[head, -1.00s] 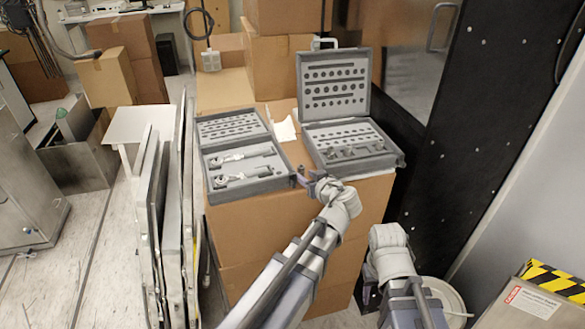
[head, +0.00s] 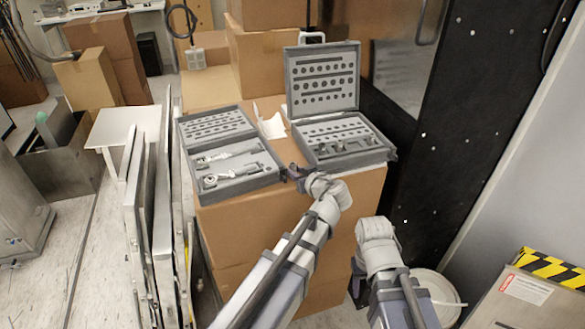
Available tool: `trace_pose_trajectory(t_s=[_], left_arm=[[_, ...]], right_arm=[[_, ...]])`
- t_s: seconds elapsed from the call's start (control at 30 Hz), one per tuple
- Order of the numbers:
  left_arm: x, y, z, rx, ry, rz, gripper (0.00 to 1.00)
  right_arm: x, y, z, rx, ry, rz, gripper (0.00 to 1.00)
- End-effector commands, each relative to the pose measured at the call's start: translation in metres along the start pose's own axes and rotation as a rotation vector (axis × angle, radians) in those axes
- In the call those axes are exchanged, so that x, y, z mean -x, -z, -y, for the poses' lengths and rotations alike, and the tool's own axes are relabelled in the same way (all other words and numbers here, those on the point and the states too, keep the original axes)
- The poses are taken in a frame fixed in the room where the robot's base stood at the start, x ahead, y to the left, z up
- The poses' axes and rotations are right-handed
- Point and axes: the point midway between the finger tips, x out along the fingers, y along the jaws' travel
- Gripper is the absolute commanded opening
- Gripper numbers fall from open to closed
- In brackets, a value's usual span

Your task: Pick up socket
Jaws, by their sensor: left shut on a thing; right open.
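Two open grey tool cases stand on a cardboard box. The left case (head: 243,192) holds two ratchet-like tools in its near tray. The right case (head: 347,163) has its lid (head: 322,110) upright, with rows of dark round holes or sockets and several larger pieces in its near tray. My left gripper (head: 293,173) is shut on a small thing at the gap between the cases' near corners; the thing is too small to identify. My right gripper (head: 357,280) is low beside the box's right side, open, mostly hidden by its own wrist.
The cardboard box (head: 235,235) fills the middle. Flat panels (head: 160,240) stand close on its left. A black panel (head: 450,150) stands on the right. A white bucket (head: 438,290) and a striped yellow-black box (head: 545,268) are at lower right.

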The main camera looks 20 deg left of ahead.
Motion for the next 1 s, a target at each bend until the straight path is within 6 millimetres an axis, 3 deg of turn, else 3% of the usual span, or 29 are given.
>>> trace_pose_trajectory(t_s=[0.47, 1.0], left_arm=[[0.005, 0.011, 0.000, 0.000, 0.000, 0.000, 0.00], [0.034, 0.082, 0.000, 0.000, 0.000, 0.000, 0.00]], right_arm=[[0.012, -0.001, -0.001, 0.000, 0.000, 0.000, 0.50], [0.088, -0.005, -0.008, 0.000, 0.000, 0.000, 0.50]])
